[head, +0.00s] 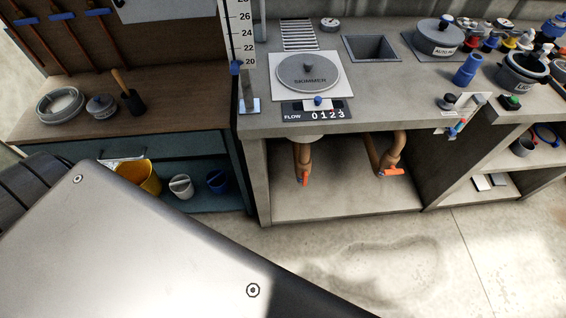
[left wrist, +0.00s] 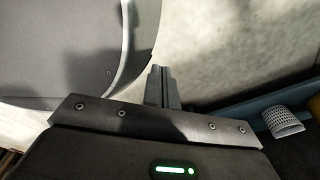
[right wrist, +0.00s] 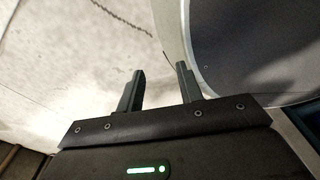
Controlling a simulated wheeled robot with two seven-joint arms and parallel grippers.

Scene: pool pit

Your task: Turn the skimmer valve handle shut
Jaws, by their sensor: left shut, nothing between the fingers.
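Two copper-coloured pipes come down under the grey counter. The left pipe (head: 303,155) is below the round lid marked SKIMMER (head: 309,72) and has an orange-red handle (head: 305,178) that looks roughly upright, in line with the pipe. The right, bent pipe (head: 391,150) has an orange-red handle (head: 393,172) lying roughly level. No label shows which valve is the skimmer's. My left gripper (left wrist: 160,86) is shut and empty. My right gripper (right wrist: 159,80) is open and empty, over pale floor. Neither gripper shows in the head view, and neither handle shows in the wrist views.
A FLOW scale (head: 318,113) with a blue knob is on the counter's front edge. A yellow bucket (head: 139,176), a white pot and a blue pot stand on the low left shelf. A white slotted basket (left wrist: 283,122) shows in the left wrist view. The floor (head: 400,265) before the counter is clear.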

